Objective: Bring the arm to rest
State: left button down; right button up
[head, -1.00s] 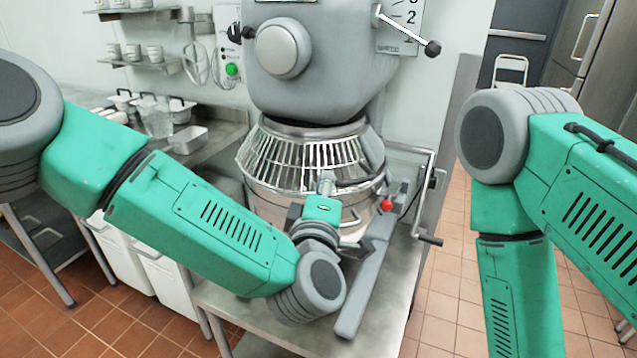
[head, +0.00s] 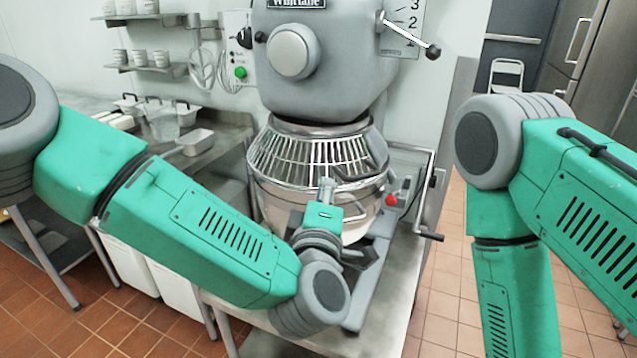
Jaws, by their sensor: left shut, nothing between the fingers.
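My left arm is green and grey and reaches in from the left. Its wrist is bent, and its hand lies in front of the mixer bowl (head: 275,200). My left gripper (head: 327,189) is small in the view, shut and empty, pointing away toward the bowl and its wire guard (head: 290,152). I cannot tell whether it touches the bowl. My right arm hangs at the right with its forearm pointing down. Its gripper is below the picture edge.
The big grey mixer (head: 335,75) stands on a steel table (head: 395,305), with a red knob (head: 391,200) and a crank handle (head: 429,237) at its right. A side counter (head: 215,140) holds trays at the left. Tiled floor is clear between the mixer and my right arm.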

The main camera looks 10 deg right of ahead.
pick_arm(q)
jog(key=s+d, duration=0.5)
jog(key=s+a+f+m+g, duration=0.25)
jog(key=a+f, duration=0.25)
jog(key=f, duration=0.4)
jog(key=s+a+f+m+g+b, duration=0.1)
jog(key=s+a+f+m+g, duration=0.2)
jog(key=a+f, duration=0.4)
jog(key=s+a+f+m+g, duration=0.2)
jog(key=a+f+m+g, duration=0.15)
jog(key=f, duration=0.65)
jog(key=s+a+f+m+g+y, duration=0.2)
jog(key=s+a+f+g, duration=0.2)
jog(key=s+a, duration=0.6)
jog(key=s+a+f+m+g+y, duration=0.1)
jog(key=s+a+f+g+y, duration=0.2)
jog(key=s+a+f, duration=0.3)
jog(key=s+a+g, duration=0.1)
jog(key=s+a, duration=0.3)
jog(key=a, duration=0.5)
jog(key=shift+s+a+m+g+b, duration=0.2)
jog(key=shift+a+m+g+b, duration=0.1)
jog(key=shift+m+b, duration=0.1)
pick_arm(e)
jog(key=shift+d+f, duration=0.35)
jog(key=shift+f, duration=0.2)
jog(key=shift+d+f, duration=0.3)
jog(key=shift+f, duration=0.25)
